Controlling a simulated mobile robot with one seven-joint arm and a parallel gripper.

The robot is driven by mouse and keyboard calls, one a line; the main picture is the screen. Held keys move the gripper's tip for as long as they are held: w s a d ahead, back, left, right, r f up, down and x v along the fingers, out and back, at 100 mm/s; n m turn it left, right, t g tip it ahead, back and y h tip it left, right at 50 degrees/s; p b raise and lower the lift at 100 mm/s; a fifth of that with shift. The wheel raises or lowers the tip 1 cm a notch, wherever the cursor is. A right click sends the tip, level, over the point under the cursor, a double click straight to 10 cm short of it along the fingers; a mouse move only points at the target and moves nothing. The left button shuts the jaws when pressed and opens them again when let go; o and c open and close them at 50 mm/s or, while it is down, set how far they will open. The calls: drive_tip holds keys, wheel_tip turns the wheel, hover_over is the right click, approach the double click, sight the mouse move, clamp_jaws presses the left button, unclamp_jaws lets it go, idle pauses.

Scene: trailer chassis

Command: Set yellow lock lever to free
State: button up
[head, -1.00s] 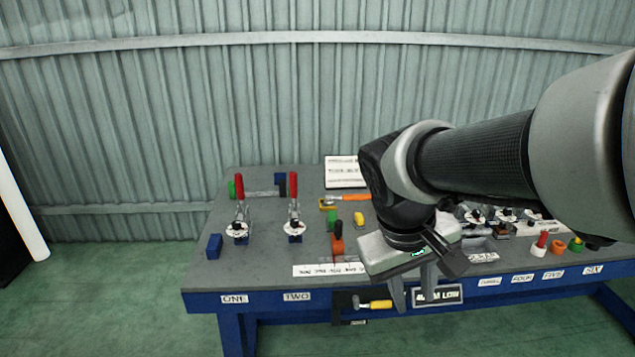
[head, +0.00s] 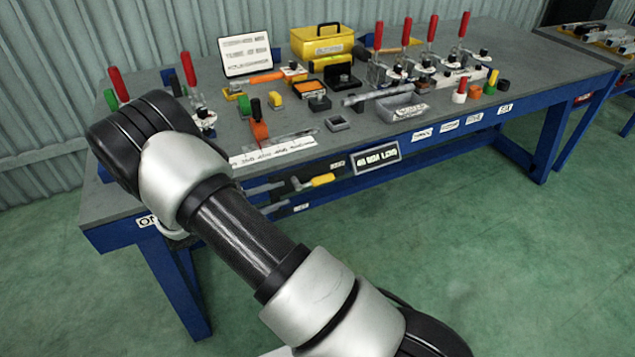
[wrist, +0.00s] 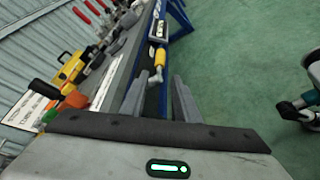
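The yellow lock lever (head: 318,181) sits under the front edge of the bench, with its yellow grip pointing right and its metal end to the left. In the wrist view the yellow lever (wrist: 160,56) shows just beyond and between my fingertips. My arm hides the bench's front left part.
The blue-framed bench (head: 560,75) holds several red-handled clamps (head: 406,32), a yellow case (head: 322,42), a grey tray (head: 402,107) and small blocks. A dark label plate (head: 375,160) hangs right of the lever. Open green floor (head: 430,260) lies in front.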

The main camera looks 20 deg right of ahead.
sight(324, 179)
drive_tip(key=b+x, duration=0.2)
drive_tip(key=x, duration=1.5)
drive_tip(key=shift+d+r, duration=0.1)
drive_tip(key=shift+d, duration=0.1)
drive_tip(key=shift+c, duration=0.2)
clamp_jaws()
